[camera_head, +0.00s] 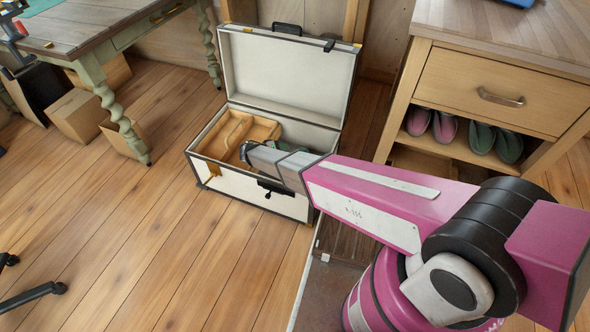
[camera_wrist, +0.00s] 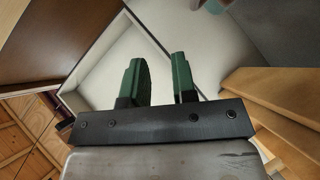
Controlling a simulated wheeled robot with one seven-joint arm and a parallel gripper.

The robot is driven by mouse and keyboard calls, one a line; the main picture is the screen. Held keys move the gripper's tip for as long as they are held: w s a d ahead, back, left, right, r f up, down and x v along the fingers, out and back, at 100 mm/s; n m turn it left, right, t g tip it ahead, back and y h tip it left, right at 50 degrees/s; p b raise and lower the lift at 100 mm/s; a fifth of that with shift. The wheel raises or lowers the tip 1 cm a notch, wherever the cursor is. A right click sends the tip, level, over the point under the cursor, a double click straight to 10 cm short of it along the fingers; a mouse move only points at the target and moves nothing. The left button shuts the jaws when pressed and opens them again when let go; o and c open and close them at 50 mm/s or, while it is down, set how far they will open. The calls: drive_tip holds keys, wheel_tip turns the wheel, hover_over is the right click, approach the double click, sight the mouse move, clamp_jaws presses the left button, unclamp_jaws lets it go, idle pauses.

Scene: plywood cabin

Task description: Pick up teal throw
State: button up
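I cannot pick out the teal throw for certain in either view. In the head view, a small green patch (camera_head: 301,149) shows inside the open white chest (camera_head: 228,178), just behind my arm; I cannot tell what it is. In the wrist view, my gripper (camera_wrist: 156,58) has two green fingers standing apart, with only pale surfaces between them. It is open and empty. In the head view, my arm reaches over the front of the chest, and the fingers cannot be made out clearly there.
The chest lid (camera_head: 290,70) stands raised at the back. A wooden tray (camera_head: 238,132) fills the chest's left part. A wooden cabinet (camera_head: 494,92) with shoes below stands at the right. A table (camera_head: 85,38) bearing a flat teal sheet (camera_head: 36,7) is upper left.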

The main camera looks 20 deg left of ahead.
drive_tip(key=w+d+f, duration=0.1)
drive_tip(key=f, duration=0.2)
drive_tip(key=w+d+f, duration=0.2)
drive_tip(key=f, duration=0.1)
drive_tip(key=w+d+f, duration=0.1)
drive_tip(key=w+f, duration=0.1)
drive_tip(key=f, duration=0.1)
drive_tip(key=shift+d+f, duration=0.1)
drive_tip(key=shift+d, duration=0.3)
clamp_jaws()
idle(1.2)
